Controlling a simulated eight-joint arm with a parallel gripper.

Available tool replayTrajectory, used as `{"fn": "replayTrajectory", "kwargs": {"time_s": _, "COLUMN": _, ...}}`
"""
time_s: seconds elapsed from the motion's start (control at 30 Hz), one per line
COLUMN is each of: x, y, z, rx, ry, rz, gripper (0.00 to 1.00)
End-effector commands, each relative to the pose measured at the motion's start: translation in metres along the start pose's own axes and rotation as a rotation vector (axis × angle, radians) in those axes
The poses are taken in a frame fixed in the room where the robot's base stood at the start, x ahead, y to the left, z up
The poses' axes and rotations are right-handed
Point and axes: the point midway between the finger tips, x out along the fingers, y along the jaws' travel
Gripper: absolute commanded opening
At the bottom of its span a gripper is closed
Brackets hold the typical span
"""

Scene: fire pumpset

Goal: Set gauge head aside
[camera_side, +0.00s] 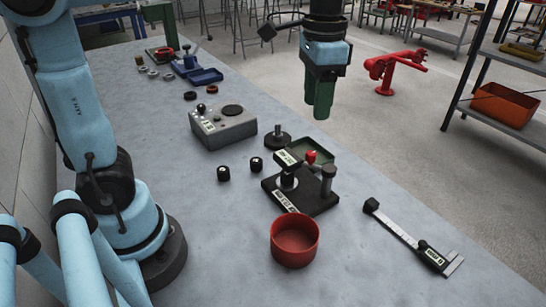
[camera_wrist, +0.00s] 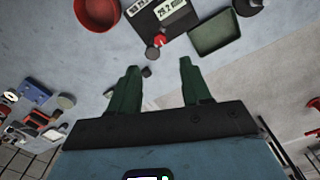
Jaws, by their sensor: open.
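A gauge fixture with a black base (camera_side: 318,203) stands on the grey table. It carries a labelled block (camera_side: 288,158), upright posts and a red knob (camera_side: 311,157). I cannot tell for sure which part is the gauge head. The base also shows at the top of the wrist view (camera_wrist: 148,24), with its red knob (camera_wrist: 160,41) and a white readout label (camera_wrist: 172,9). My gripper (camera_side: 320,112) hangs high above and behind the fixture, apart from it. In the wrist view its green fingers (camera_wrist: 158,90) are spread, with nothing held between them.
A green tray (camera_side: 322,148) lies behind the fixture, beside a black round part with a stem (camera_side: 277,141). A red bowl (camera_side: 295,246) stands in front. A caliper (camera_side: 410,238) lies right, two black knobs (camera_side: 223,173) and a grey box (camera_side: 222,128) left.

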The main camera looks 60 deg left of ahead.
Motion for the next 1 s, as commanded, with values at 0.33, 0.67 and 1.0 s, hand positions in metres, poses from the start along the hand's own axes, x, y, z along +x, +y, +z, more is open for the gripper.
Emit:
{"fn": "replayTrajectory", "kwargs": {"time_s": 0.33, "x": 0.052, "y": 0.000, "z": 0.000, "rx": -0.002, "ry": 0.002, "rz": -0.001, "gripper": 0.48}}
{"fn": "replayTrajectory", "kwargs": {"time_s": 0.67, "x": 0.095, "y": 0.000, "z": 0.000, "rx": -0.002, "ry": 0.003, "rz": -0.001, "gripper": 0.48}}
{"fn": "replayTrajectory", "kwargs": {"time_s": 1.0, "x": 0.111, "y": 0.000, "z": 0.000, "rx": -0.002, "ry": 0.003, "rz": -0.001, "gripper": 0.48}}
